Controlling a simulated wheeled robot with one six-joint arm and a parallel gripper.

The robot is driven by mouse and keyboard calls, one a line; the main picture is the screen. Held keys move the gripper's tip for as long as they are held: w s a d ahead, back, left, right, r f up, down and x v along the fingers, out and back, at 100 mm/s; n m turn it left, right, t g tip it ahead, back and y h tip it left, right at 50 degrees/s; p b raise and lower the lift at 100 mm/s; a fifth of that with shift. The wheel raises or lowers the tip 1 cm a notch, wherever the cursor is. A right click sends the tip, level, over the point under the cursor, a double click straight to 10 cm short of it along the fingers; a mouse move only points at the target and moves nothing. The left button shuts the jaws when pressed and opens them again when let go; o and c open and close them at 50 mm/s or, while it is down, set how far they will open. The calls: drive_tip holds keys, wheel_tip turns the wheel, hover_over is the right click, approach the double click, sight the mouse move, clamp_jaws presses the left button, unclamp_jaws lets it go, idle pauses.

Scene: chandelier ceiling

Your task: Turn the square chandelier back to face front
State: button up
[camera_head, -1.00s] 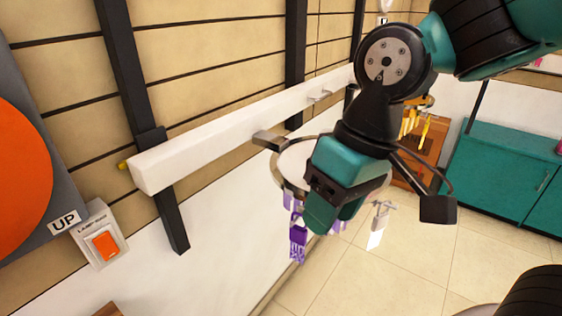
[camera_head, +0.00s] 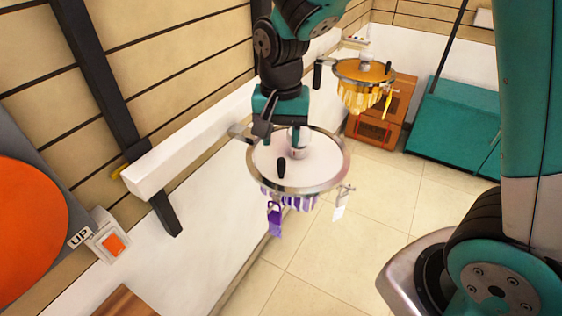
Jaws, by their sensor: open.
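No square chandelier can be made out. A round chandelier (camera_head: 255,168) with a pale disc, a chrome rim and purple pendants hangs in the middle. A dark tab (camera_head: 240,132) sticks out from its rim on the left, towards the wall. A purple padlock-shaped pendant (camera_head: 274,218) and a pale tag (camera_head: 339,208) hang from its rim. My gripper (camera_head: 278,126) is open, above the back left of this disc, and covers part of its rim. Whether it touches the chandelier cannot be told. A second round chandelier (camera_head: 365,73) with amber pendants hangs further back, right of my gripper.
A white rail (camera_head: 165,165) runs along the slatted wall at left, beside the purple chandelier. An orange lamp switch (camera_head: 112,244) and an UP sign (camera_head: 79,237) are at lower left. A teal cabinet (camera_head: 455,125) and a wooden box (camera_head: 378,125) stand behind. The tiled floor (camera_head: 345,250) is clear.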

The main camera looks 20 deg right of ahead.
sight(281, 159)
wheel_tip(281, 159, down, 9)
drive_tip(key=shift+r+p, duration=0.2)
drive_tip(key=shift+p, duration=0.4)
clamp_jaws()
